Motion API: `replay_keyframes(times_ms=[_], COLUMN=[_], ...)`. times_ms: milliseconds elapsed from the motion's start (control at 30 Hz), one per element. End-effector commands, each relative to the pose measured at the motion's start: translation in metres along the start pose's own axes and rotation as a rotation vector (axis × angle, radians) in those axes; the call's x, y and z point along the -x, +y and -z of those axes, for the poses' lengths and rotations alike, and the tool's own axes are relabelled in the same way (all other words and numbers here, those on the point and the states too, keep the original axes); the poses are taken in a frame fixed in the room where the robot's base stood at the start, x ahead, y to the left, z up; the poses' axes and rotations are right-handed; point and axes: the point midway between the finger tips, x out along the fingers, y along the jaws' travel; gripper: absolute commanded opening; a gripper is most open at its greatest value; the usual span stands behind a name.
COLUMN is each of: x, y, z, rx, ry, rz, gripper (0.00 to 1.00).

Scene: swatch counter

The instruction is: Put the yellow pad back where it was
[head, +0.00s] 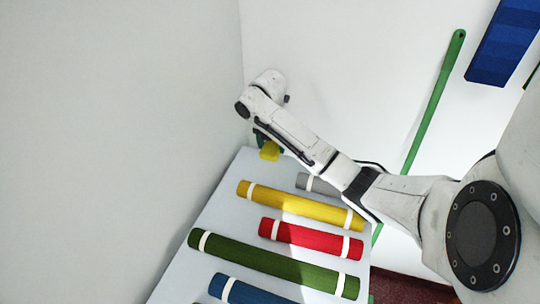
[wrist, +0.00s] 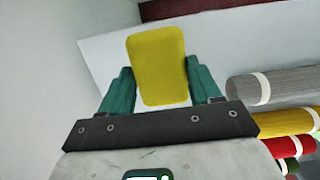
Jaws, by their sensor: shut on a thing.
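The yellow pad (wrist: 157,65) is a small flat block with rounded corners. It sits between the two green fingers of my gripper (wrist: 160,88) in the wrist view, and the fingers are shut on its sides. In the head view my gripper (head: 264,141) hangs over the far end of the pale counter (head: 235,170), with the yellow pad (head: 270,151) showing below the fingers. I cannot tell whether the pad touches the counter.
Several rolls lie across the counter: grey (head: 317,185), yellow (head: 300,205), red (head: 310,239), green (head: 272,263) and blue (head: 250,291). A wall stands close at the left. A green pole (head: 433,105) and a blue panel (head: 502,42) are at the right.

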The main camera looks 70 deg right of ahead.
Motion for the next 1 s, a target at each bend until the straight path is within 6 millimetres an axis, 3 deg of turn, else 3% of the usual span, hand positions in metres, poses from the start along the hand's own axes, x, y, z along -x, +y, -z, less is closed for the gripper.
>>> replay_keyframes(times_ms=[233,433,700,733,1000], x=[-0.016,-0.041,-0.046,-0.046,-0.046], y=[0.009,0.008,0.008,0.008,0.008], z=[-0.006,-0.003,-0.002,-0.002,-0.001], rx=[0.001,0.000,0.001,0.001,0.001], ry=[0.000,0.001,0.000,0.000,0.001], rz=[0.001,0.002,0.000,0.000,0.000], gripper=[0.38,0.38,0.38,0.66,0.88])
